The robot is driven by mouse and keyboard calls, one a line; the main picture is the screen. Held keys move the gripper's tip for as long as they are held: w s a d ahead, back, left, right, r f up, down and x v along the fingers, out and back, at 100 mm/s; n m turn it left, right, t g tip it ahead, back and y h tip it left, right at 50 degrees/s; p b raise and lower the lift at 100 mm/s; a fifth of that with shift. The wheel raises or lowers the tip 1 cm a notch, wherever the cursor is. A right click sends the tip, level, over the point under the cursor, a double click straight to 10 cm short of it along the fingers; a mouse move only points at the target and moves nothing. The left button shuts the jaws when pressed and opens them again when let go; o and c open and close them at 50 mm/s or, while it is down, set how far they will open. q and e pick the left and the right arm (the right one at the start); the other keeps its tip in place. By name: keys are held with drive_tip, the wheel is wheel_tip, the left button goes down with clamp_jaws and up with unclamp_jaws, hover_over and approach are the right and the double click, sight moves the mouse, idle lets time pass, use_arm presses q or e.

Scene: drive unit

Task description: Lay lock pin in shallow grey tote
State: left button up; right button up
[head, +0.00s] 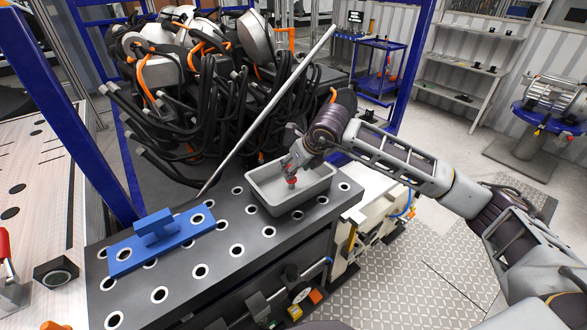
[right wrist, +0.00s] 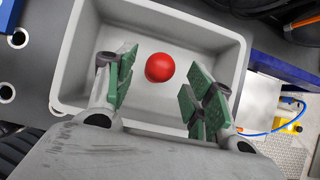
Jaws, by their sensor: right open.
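The lock pin shows as a red ball-shaped knob (right wrist: 159,67) in the right wrist view, over the floor of the shallow grey tote (right wrist: 205,40). In the head view the red pin (head: 291,182) is inside the outline of the tote (head: 308,199), just below my right gripper (head: 292,168). In the wrist view the green-padded fingers of my right gripper (right wrist: 158,88) are spread, with gaps between them and the knob. The pin's shaft is hidden, and I cannot tell whether the pin touches the tote floor. My left gripper is not in view.
The tote stands on a dark bench top (head: 262,237) with several round holes. A blue plate with a raised handle (head: 155,236) lies to its left. A long grey rod (head: 270,108) slants up behind, before a mass of black hoses (head: 170,120).

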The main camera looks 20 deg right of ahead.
drive_tip(key=b+v, duration=0.1)
drive_tip(key=v, duration=0.8)
drive_tip(key=shift+s+r, duration=0.2)
drive_tip(key=shift+r, duration=0.1)
drive_tip(key=shift+d, duration=0.15)
